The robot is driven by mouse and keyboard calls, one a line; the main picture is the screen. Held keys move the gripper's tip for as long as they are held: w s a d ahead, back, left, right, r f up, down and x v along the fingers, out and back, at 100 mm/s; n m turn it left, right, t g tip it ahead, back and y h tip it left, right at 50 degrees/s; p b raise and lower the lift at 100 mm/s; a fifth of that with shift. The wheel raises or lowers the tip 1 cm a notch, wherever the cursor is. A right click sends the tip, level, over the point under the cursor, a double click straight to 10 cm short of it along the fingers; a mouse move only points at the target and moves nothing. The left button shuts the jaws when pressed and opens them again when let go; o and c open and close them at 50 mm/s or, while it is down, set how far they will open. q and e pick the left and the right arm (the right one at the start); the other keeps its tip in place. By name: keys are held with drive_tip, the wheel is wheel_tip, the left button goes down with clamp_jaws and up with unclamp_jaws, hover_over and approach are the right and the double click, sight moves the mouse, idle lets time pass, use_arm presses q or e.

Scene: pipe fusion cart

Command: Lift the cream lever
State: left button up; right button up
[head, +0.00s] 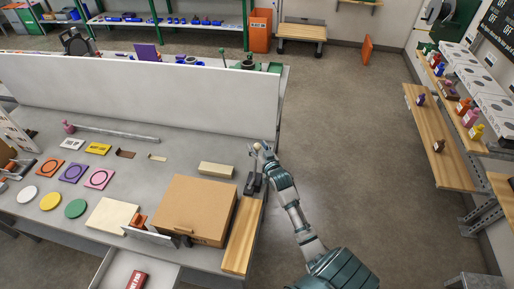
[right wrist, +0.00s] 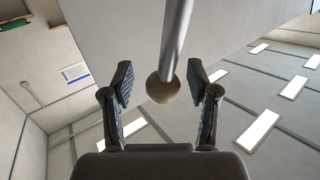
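The cream lever shows in the right wrist view as a metal rod ending in a round cream knob (right wrist: 163,89). My right gripper (right wrist: 161,85) is open, with its two dark padded fingers on either side of the knob. A gap shows between each finger and the knob, so it is not gripped. In the head view my right gripper (head: 260,150) is at the right end of the workbench, by a small dark fixture (head: 254,183). The knob is small and partly covered by the gripper there. My left gripper is not in view.
A cardboard box (head: 198,212) and a pale wooden block (head: 216,169) stand left of the fixture on the grey workbench (head: 180,140). A white partition (head: 150,95) runs along the back. The floor to the right is clear up to the wooden bench (head: 437,140).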

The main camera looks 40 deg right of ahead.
drive_tip(key=shift+s, duration=0.1)
drive_tip(key=v, duration=1.1)
drive_tip(key=shift+s, duration=0.35)
drive_tip(key=shift+a, duration=0.1)
